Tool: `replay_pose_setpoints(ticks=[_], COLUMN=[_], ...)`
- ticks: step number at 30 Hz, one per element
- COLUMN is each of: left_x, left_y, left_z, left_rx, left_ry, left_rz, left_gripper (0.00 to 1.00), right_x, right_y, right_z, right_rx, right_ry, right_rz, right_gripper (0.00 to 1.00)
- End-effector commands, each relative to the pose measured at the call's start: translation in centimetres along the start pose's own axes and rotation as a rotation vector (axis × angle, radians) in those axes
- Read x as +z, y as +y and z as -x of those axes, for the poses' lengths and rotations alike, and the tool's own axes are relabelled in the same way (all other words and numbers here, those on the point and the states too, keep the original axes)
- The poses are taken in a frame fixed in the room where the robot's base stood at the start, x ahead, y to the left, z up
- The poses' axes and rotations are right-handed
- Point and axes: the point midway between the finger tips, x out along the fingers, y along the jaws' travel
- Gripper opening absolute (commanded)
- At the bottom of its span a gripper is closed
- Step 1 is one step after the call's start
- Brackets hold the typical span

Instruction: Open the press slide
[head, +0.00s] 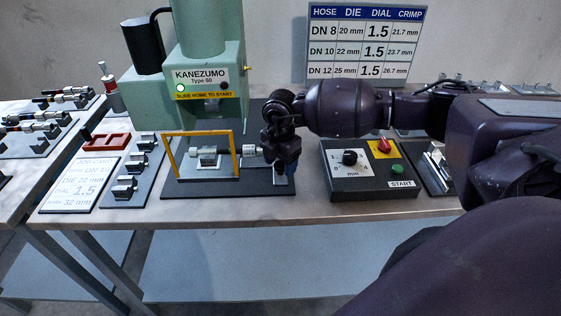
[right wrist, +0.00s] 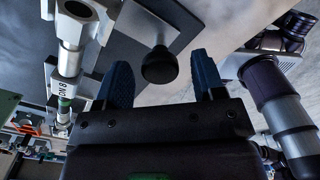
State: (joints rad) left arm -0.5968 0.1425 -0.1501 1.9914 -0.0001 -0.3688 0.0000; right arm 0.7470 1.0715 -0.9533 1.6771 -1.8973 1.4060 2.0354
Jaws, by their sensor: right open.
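The green press (head: 208,45) stands at the back of the table. Its slide (head: 205,187), a dark plate, lies in front and carries a metal fitting (head: 208,157) behind a yellow frame (head: 173,152). My right gripper (head: 282,180) points down at the right end of the slide. In the right wrist view its two blue fingers (right wrist: 161,64) are open, with a round black knob (right wrist: 159,67) in the gap between the tips. The fingers look apart from the knob. The knob is hidden by the gripper in the head view. My left gripper is not in view.
A control box (head: 372,172) with a dial, red switch and green START button stands right of the gripper. Dies on a dark plate (head: 146,178), a job card (head: 82,184) and a red block (head: 106,140) lie left. A crimp chart (head: 366,43) stands behind.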

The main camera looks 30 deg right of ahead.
Motion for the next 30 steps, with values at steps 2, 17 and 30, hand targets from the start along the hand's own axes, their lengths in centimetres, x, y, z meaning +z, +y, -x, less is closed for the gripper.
replay_pose_setpoints(ticks=[2,17,30], left_x=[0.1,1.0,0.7], left_y=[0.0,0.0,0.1], left_z=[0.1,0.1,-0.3], left_rx=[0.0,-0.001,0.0], left_ry=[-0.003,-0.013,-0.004], left_rz=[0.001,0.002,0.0], left_gripper=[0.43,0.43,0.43], right_x=[0.0,0.1,0.0], right_y=[0.0,0.1,0.0], right_z=[0.1,7.0,10.8], right_rx=[0.0,0.003,0.0], right_ry=[0.0,-0.001,0.0], right_rz=[0.0,0.0,0.0], right_gripper=[0.63,0.63,0.63])
